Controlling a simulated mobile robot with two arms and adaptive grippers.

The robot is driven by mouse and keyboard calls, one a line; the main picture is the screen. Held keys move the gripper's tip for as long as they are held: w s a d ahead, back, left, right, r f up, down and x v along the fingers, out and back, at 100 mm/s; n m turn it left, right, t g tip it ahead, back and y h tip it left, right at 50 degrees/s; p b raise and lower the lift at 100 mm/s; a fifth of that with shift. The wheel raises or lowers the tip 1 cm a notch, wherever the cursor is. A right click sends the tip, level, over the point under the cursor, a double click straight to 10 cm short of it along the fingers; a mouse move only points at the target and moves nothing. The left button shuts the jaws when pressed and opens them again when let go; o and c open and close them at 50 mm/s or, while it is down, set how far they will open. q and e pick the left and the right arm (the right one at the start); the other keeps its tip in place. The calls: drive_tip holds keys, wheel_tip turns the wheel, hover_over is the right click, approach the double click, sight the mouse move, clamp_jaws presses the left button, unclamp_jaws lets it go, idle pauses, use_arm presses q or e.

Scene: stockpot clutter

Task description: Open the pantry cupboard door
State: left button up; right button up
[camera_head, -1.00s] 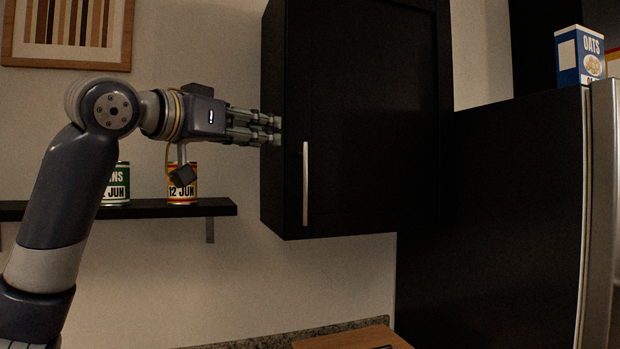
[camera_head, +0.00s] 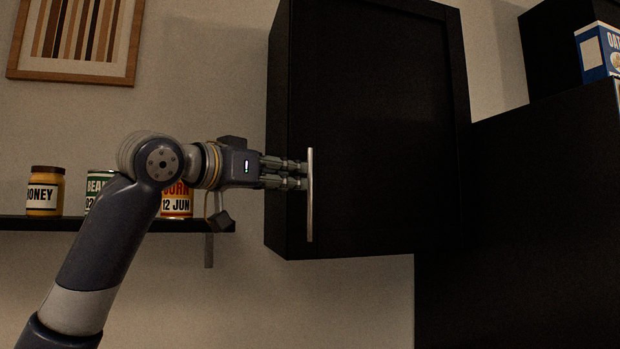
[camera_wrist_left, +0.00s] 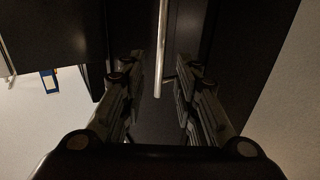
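The black pantry cupboard (camera_head: 375,130) hangs on the wall, and its door looks closed. Its upright silver bar handle (camera_head: 310,215) is on the door's left side. My left gripper (camera_head: 303,174) is level with the handle's upper part, its fingertips at the bar. In the left wrist view, the two sides of my left gripper (camera_wrist_left: 158,62) are spread apart. The handle (camera_wrist_left: 161,40) shows between them with a gap on each side. My right gripper is in neither view.
A shelf (camera_head: 75,224) left of the cupboard holds a honey jar (camera_head: 45,190), a green can (camera_head: 98,186) and an orange can (camera_head: 177,203), partly behind my left arm. A tall black unit (camera_head: 530,200) stands at right, with an oats box (camera_head: 597,52) on top.

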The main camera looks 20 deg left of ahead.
use_arm(q)
drive_tip(key=p+x, duration=0.2)
drive_tip(key=x, duration=0.5)
drive_tip(key=shift+f, duration=0.1)
drive_tip(key=shift+w, duration=0.1)
clamp_jaws()
